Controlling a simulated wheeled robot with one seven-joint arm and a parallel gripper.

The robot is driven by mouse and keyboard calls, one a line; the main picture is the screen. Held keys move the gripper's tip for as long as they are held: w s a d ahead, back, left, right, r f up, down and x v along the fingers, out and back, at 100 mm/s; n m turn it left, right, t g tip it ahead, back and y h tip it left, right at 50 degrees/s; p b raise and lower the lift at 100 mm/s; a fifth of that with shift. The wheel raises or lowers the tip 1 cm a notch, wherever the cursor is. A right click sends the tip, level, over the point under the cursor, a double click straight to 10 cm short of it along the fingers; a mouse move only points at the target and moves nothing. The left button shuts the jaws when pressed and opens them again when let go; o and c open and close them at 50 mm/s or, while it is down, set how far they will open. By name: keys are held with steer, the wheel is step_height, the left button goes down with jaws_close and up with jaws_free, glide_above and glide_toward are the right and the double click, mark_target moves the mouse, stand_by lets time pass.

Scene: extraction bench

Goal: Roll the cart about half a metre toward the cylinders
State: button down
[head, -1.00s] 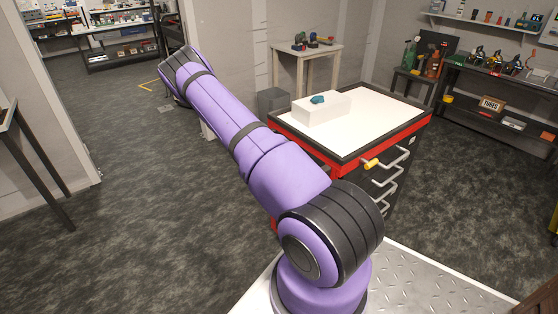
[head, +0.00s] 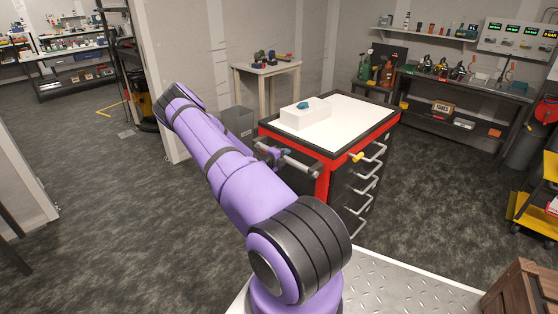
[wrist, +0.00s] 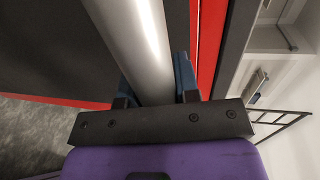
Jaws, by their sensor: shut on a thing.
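The cart (head: 322,160) is a red and black drawer cabinet with a white top, ahead of me in the head view. A grey handle bar (head: 300,168) sticks out along its near left side. My gripper (head: 268,154) is at the left part of this bar. In the wrist view its blue fingers (wrist: 155,82) are on both sides of the silver bar (wrist: 140,45), shut on it. A white block (head: 304,116) with a small teal object (head: 303,105) rests on the cart top. I cannot tell any gas cylinders for certain.
A small wooden table (head: 266,70) and a grey bin (head: 237,122) stand behind the cart. Green and orange bottles (head: 375,70) stand at the back, beside a dark bench (head: 462,88). A yellow trolley (head: 536,216) and a wooden crate (head: 522,290) are at right. Carpet right of the cart is clear.

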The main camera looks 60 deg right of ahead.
steer(key=shift+s+d, duration=0.1)
steer(key=shift+d, duration=0.45)
steer(key=c, duration=0.8)
jaws_free()
steer(key=shift+c, duration=0.2)
steer(key=v, duration=1)
steer(key=shift+a+r, duration=0.15)
steer(key=shift+a, duration=0.25)
